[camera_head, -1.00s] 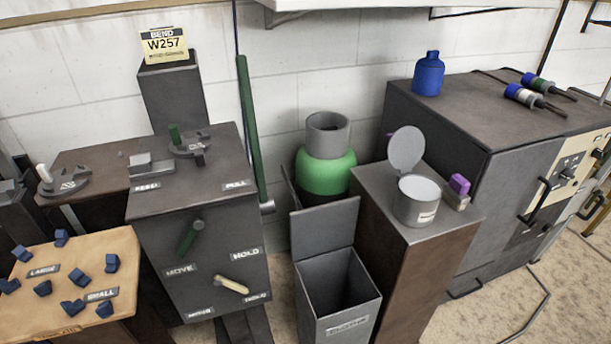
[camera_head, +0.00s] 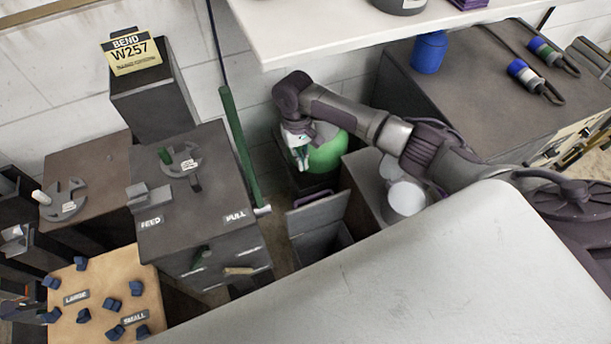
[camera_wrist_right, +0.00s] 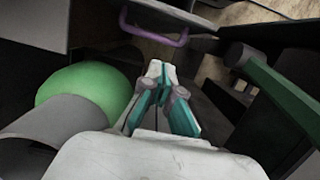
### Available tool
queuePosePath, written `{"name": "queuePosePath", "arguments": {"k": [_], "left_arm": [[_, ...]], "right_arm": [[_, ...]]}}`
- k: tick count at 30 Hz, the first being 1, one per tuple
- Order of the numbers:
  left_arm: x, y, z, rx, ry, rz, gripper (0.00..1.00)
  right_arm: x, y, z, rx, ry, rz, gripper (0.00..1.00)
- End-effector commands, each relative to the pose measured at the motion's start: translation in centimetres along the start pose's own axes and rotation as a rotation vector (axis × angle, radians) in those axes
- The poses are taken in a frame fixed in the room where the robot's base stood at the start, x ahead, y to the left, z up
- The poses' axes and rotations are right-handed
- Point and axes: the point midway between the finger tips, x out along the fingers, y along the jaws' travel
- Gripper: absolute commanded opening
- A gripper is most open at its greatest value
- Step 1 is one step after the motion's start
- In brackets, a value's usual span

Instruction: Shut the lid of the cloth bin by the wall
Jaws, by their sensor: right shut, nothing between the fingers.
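The cloth bin (camera_head: 343,236) is a grey open-topped box on the floor by the wall, partly hidden by my own body in front. Its lid (camera_head: 318,216) stands up open at the back of the bin, with a purple handle (camera_head: 316,198) at its upper edge. In the right wrist view, the handle (camera_wrist_right: 155,36) shows beyond the fingertips, at the edge of the grey lid (camera_wrist_right: 180,14). My right gripper (camera_head: 303,164) is shut and empty. It points down behind and above the lid, apart from the handle. My left gripper is not in view.
A green gas bottle (camera_head: 328,152) stands close beside my right gripper. A green bar (camera_head: 238,150) leans on the other side. A pedestal with a round grey pot (camera_head: 406,198) stands right of the bin. A white shelf (camera_head: 300,30) overhangs above.

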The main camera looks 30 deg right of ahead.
Motion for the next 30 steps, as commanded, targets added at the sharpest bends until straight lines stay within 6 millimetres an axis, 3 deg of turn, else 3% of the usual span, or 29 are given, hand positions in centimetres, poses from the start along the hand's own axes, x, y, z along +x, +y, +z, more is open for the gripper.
{"name": "queuePosePath", "arguments": {"k": [5,24,26,30], "left_arm": [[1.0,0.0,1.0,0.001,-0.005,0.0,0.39],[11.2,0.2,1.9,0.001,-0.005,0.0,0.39],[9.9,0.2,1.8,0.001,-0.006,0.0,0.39],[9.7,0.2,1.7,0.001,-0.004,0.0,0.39]], "right_arm": [[0.2,0.7,-0.5,0.026,-0.009,0.007,0.0],[10.2,0.6,-0.5,0.022,-0.006,0.005,0.0],[9.4,0.7,0.9,0.021,-0.006,0.007,0.0],[9.9,0.6,2.6,0.02,-0.006,0.007,0.0]]}}
